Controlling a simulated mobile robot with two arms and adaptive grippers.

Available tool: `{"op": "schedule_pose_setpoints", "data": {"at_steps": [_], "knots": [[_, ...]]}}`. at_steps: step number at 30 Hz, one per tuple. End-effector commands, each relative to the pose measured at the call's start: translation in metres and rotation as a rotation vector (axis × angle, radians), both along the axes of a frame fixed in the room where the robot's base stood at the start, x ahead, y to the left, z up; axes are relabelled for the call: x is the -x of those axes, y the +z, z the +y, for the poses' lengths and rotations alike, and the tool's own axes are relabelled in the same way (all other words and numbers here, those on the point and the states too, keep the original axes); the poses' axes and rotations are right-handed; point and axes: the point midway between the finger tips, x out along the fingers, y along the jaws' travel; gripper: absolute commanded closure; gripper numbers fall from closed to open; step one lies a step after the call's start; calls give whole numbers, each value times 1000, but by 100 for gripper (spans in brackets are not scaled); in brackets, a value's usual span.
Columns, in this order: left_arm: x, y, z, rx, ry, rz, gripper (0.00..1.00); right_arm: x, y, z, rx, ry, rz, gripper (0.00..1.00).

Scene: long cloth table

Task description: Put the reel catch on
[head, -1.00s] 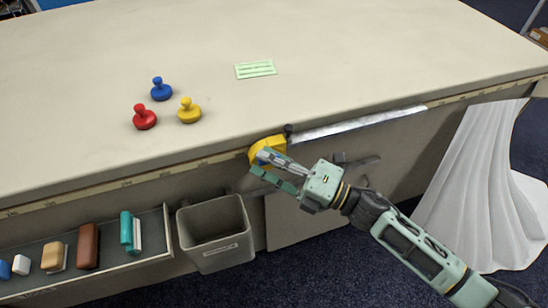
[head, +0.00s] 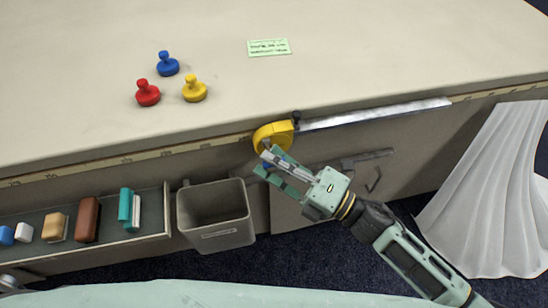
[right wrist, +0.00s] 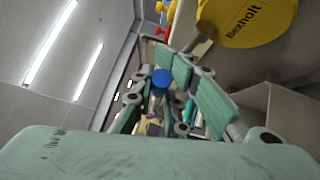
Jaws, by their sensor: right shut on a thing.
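A yellow tape reel (head: 273,136) sits at the table's front edge with its steel tape pulled out to the right along the edge. A small dark knob (head: 296,116) shows at its top right. In the right wrist view the reel (right wrist: 247,18), lettered "Bexholt", is at the top right. My right gripper (head: 267,162) is just below the reel. It is shut on a small blue piece (right wrist: 161,78), which shows between its fingers. I cannot tell whether that piece touches the reel. My left gripper is not in view.
Red (head: 147,93), blue (head: 168,64) and yellow (head: 194,89) knobbed pieces stand on the table near a green card (head: 269,47). Below are an open drawer (head: 157,222) holding several items and a grey bin (head: 216,215). A white cloth (head: 487,200) hangs at right.

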Motion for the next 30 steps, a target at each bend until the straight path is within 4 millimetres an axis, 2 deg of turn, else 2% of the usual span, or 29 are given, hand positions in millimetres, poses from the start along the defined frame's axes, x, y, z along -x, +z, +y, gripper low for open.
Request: {"op": "schedule_pose_setpoints", "data": {"at_steps": [5,6,12,23,26,30], "knots": [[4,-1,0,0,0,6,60,2,-5,0,5,3,10,100],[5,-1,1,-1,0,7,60,2,-6,0,5,3,10,85],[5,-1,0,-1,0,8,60,3,-5,1,5,4,9,68],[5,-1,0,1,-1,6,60,3,-5,-1,4,4,6,68],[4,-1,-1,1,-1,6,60,7,-7,-9,6,2,7,68],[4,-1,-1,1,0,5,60,18,-11,-31,6,2,11,68]]}}
